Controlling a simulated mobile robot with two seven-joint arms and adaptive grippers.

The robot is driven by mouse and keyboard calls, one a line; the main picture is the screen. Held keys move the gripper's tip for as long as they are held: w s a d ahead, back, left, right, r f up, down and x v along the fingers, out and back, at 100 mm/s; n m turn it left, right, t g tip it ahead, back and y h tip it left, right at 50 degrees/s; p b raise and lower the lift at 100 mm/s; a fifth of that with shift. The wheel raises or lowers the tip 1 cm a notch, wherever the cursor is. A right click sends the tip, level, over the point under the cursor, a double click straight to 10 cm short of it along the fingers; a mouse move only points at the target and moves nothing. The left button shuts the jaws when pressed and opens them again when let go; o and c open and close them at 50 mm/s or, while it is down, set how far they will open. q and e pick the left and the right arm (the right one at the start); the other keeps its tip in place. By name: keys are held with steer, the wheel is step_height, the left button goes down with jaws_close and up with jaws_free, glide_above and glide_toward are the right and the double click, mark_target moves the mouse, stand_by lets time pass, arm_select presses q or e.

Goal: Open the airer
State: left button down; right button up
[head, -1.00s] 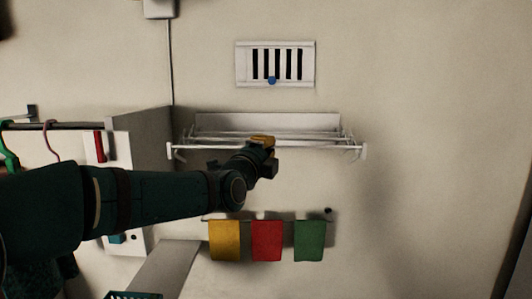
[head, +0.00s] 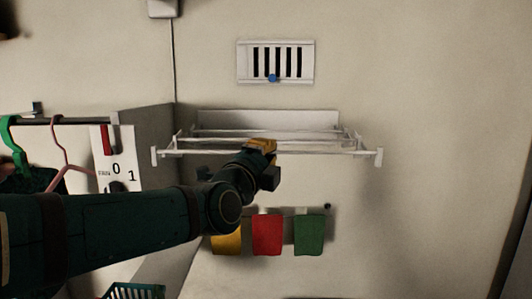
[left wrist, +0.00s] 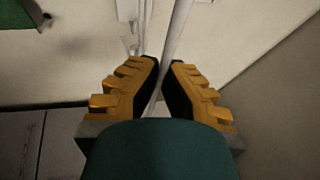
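The white airer (head: 335,152) is fixed to the wall below a vent and is pulled out from its back plate (head: 265,119), with its bars spread apart. My left gripper (head: 263,149), with yellow fingers, is at the middle of its front bar. In the left wrist view the left gripper (left wrist: 164,66) has its two fingers close together around the white front bar (left wrist: 179,30), which runs between them. The part of the bar behind the fingers is hidden. My right gripper is in neither view.
Yellow, red and green cloths (head: 267,235) hang on a rail below the airer. A white panel with a red piece (head: 106,139) and hangers (head: 12,140) are at the left. A vent (head: 275,62) is above. The wall to the right is clear.

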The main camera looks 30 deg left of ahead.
arm_select(q)
steer(key=shift+d, duration=0.1)
steer(key=c, duration=1.1)
jaws_free()
steer(key=shift+d, duration=0.1)
steer(key=v, duration=1.2)
